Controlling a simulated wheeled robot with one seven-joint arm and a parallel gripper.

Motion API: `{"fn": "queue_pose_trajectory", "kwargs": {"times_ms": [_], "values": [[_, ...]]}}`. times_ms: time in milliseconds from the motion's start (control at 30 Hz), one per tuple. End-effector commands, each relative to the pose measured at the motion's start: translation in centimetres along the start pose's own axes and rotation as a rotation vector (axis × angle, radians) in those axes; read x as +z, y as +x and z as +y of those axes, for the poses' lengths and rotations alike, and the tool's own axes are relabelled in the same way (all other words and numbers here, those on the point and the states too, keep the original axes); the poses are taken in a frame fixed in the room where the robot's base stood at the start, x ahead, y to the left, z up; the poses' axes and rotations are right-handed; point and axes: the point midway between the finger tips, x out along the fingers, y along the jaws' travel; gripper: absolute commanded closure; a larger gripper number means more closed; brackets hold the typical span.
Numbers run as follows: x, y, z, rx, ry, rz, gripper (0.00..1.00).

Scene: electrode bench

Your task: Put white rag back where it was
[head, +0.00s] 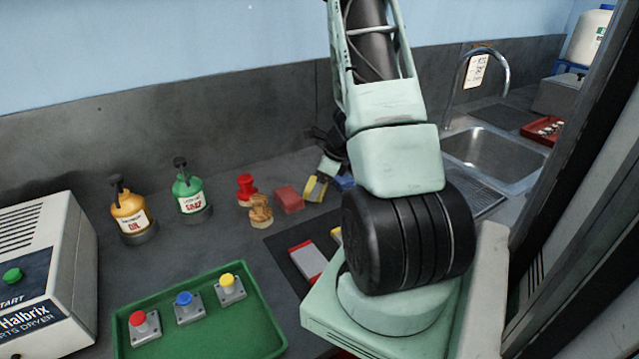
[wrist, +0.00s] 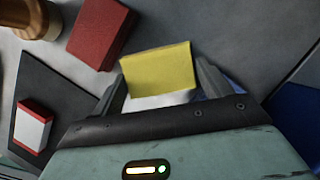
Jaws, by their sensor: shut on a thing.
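My gripper (wrist: 163,86) is shut on a yellow-and-white block (wrist: 157,68). The block's yellow face shows between the fingertips, and a paler white part lies nearer the palm. In the head view the yellow block (head: 316,188) is low over or on the bench top, beside a red block; I cannot tell whether it touches the bench. No plain white rag can be made out for certain. A white-faced piece with red ends (head: 305,262) lies on a dark mat (head: 284,242); it also shows in the wrist view (wrist: 34,128).
The red block (head: 288,200) and a blue block (head: 344,182) lie close to my gripper. A red stamp-like piece (head: 246,188), a wooden piece (head: 260,211) and two pump bottles stand left. A green button tray (head: 262,312) is in front; a sink (head: 492,155) is right.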

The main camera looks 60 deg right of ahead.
Motion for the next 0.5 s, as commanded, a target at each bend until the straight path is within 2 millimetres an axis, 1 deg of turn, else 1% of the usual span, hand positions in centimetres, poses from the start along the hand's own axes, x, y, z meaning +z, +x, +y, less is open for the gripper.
{"fn": "queue_pose_trajectory", "kwargs": {"times_ms": [200,233,267,500], "values": [[-0.17,0.43,0.00,0.000,0.000,0.000,0.44],[-0.13,0.32,-0.01,0.000,0.000,0.000,0.17],[-0.10,0.27,0.00,0.000,0.000,0.000,0.14],[-0.09,0.24,0.00,0.000,0.000,0.000,0.14]]}}
